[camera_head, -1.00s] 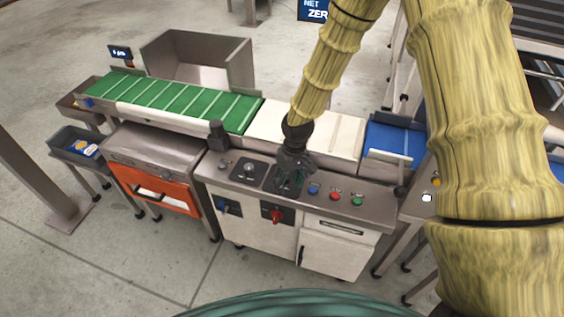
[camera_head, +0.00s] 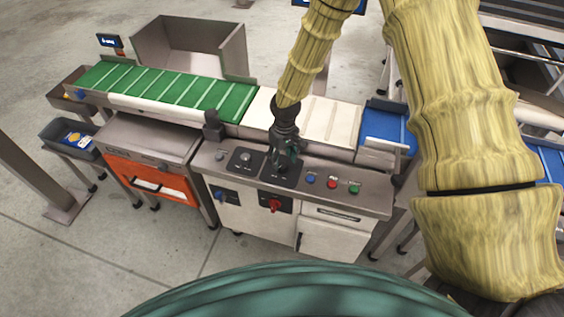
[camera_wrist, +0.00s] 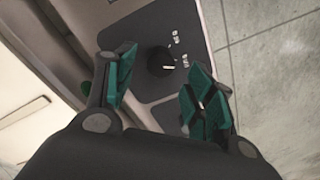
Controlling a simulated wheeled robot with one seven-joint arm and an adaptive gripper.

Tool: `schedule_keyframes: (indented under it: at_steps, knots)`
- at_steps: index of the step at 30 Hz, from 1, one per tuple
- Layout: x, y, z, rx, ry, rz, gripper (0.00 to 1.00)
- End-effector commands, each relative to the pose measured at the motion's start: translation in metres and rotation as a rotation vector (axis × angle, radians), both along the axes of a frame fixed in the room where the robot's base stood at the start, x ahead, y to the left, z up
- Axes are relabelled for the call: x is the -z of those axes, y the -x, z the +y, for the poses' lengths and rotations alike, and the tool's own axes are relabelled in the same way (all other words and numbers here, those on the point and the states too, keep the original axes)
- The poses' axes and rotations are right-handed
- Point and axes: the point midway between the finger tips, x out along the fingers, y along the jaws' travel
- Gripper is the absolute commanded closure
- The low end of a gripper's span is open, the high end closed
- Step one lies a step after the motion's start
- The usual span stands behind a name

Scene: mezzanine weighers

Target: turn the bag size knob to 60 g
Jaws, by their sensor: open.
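The bag size knob (camera_wrist: 160,61) is a round black knob with a pale pointer line, on a dark plate with white marks, in the wrist view. The marks are too blurred to read. My gripper (camera_wrist: 158,88) is open, with its teal-padded fingers on either side of the view and the knob between and just beyond them. No contact shows. In the head view my gripper (camera_head: 283,160) is over the dark plate on the control panel (camera_head: 325,195) and hides the knob there.
Another knob (camera_head: 245,157) sits left of my gripper. Blue (camera_head: 310,179), red (camera_head: 332,184) and green (camera_head: 354,189) buttons are to the right. A red switch (camera_head: 275,204) is on the front face. The green belt (camera_head: 170,93) and white belt (camera_head: 310,117) run behind the panel.

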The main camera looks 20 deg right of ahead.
Motion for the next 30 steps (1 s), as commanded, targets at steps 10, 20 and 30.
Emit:
schedule_keyframes:
  at_steps: [10,20,30]
  knots:
    - [0.029,0.001,0.001,0.000,0.000,0.001,0.46]
    - [0.033,0.000,0.002,0.000,0.000,0.000,0.46]
    - [0.033,0.000,0.002,0.000,0.000,0.000,0.92]
